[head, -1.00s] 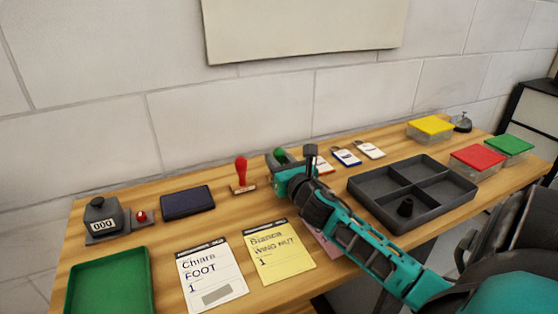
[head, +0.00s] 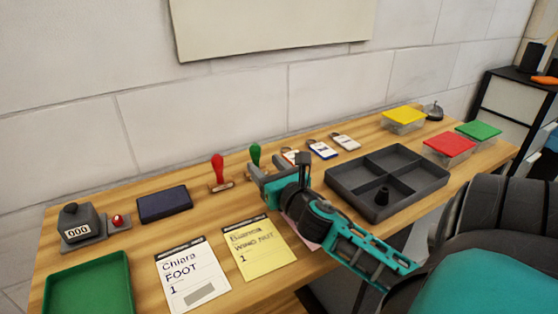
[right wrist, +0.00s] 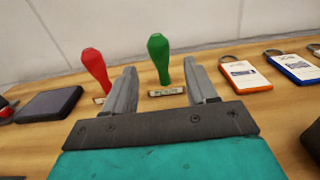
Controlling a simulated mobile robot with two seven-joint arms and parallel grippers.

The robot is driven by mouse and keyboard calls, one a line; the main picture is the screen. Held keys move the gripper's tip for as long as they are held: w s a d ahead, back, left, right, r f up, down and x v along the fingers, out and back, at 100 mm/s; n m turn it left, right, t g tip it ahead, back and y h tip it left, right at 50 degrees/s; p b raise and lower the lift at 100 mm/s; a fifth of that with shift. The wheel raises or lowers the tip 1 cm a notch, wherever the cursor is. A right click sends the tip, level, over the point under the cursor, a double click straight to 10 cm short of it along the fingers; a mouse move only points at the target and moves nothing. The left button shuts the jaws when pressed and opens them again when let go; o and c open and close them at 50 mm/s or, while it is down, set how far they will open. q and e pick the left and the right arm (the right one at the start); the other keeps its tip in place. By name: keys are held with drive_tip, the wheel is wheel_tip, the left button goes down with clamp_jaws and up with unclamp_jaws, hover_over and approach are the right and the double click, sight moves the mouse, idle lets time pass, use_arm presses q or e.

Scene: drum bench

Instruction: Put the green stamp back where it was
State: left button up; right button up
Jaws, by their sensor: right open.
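The green stamp (head: 255,156) stands upright at the back of the bench, just right of the red stamp (head: 217,168). Its green handle also shows in the right wrist view (right wrist: 158,58), above its base on the wood. My right gripper (head: 267,176) is open and empty, on the near side of the green stamp. In the right wrist view the stamp appears between the two fingers, a little beyond their tips, and the fingers do not touch it. In the head view the gripper hides the stamp's base. My left gripper is out of view.
A dark ink pad (head: 164,204) lies left of the stamps, key tags (head: 321,149) to the right. The grey divided tray (head: 345,187) holds a small black part. The Chiara card (head: 192,272), yellow card (head: 258,247) and green tray (head: 88,288) lie in front.

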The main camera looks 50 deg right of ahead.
drive_tip(key=shift+v, duration=3)
